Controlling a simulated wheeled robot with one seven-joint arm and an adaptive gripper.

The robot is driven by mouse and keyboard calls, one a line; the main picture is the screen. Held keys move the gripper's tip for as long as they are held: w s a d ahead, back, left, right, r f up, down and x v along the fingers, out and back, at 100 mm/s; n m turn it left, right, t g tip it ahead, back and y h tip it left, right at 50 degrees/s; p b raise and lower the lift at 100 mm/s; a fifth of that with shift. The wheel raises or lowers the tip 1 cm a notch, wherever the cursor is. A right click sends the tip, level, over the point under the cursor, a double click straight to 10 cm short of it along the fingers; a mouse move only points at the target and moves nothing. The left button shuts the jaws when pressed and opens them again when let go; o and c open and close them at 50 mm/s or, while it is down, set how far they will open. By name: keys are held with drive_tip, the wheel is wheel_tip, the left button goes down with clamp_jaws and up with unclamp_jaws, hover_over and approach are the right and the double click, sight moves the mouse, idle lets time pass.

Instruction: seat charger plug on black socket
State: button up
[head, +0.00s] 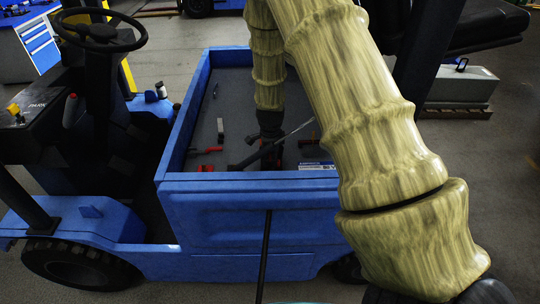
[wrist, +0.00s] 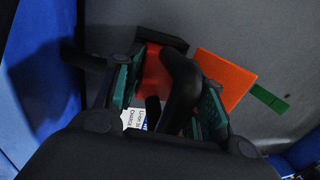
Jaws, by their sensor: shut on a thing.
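My gripper (head: 270,128) reaches down into the blue cargo bed (head: 250,187). In the wrist view my gripper (wrist: 170,88) has its teal-padded fingers around a black rounded thing (wrist: 181,85), which looks like the charger plug. It is shut on this thing, which leans between the fingers; its lower end is partly hidden by the gripper. A red piece (wrist: 154,72) with a black block (wrist: 162,39) at its far end lies just beyond the left finger. I cannot tell for certain which dark part is the black socket.
An orange plate (wrist: 229,73) and a green strip (wrist: 268,97) lie right of the fingers. A white printed label (wrist: 130,118) shows below. Red tools (head: 211,150) and a hammer-like tool (head: 221,130) lie on the bed floor. The bed's blue walls surround the gripper.

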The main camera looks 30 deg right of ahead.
drive_tip(key=shift+f, duration=0.15)
drive_tip(key=o, duration=1.2)
drive_tip(key=r, duration=0.4)
drive_tip(key=s+r, duration=0.1)
drive_tip(key=r, duration=0.3)
drive_tip(key=s+a+r, duration=0.1)
drive_tip(key=r, duration=0.2)
drive_tip(key=shift+r, duration=0.4)
